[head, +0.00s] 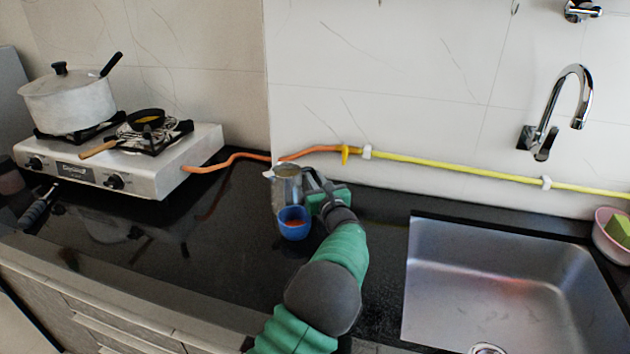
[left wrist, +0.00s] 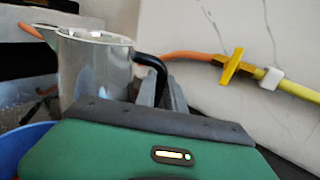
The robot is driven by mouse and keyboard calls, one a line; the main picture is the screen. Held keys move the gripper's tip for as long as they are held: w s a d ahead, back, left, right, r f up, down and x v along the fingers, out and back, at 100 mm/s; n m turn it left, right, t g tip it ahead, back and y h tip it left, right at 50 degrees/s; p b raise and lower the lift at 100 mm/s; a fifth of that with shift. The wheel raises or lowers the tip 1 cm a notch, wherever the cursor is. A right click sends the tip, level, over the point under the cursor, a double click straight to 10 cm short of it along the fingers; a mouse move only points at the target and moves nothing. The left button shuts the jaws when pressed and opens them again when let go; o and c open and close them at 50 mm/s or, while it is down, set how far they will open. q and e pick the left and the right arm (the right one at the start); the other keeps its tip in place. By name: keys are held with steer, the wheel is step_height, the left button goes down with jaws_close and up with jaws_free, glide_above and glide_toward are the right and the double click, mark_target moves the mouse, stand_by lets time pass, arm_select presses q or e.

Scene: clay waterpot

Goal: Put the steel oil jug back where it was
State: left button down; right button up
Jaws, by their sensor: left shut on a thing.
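The steel oil jug (head: 287,187) is upright above or on the dark counter, behind a blue cup (head: 292,229) with something reddish inside. I cannot tell whether its base touches the counter, as the cup hides it. My left gripper (head: 316,184) is at the jug's right side, shut on its handle. In the left wrist view the jug (left wrist: 96,72) shows as a shiny cylinder with a black handle (left wrist: 150,62) running to the fingers (left wrist: 163,95). The blue cup's edge (left wrist: 18,146) shows at lower left there. My right gripper is not in view.
An orange hose (head: 238,156) and yellow pipe (head: 450,168) run along the wall. A sink (head: 500,285) is at right. Counter left of the cup is clear.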

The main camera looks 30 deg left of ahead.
arm_select(q)
steer(key=shift+f, duration=0.1)
steer(key=c, duration=1.4)
jaws_free()
steer(key=shift+d, duration=0.1)
steer(key=shift+c, duration=0.2)
steer(key=shift+d+r, duration=0.15)
steer(key=shift+r, duration=0.05)
steer(key=p+v, duration=0.2)
steer(key=v, duration=0.9)
steer(key=shift+s, duration=0.15)
steer(key=shift+s+d, duration=0.2)
steer(key=shift+f, duration=0.1)
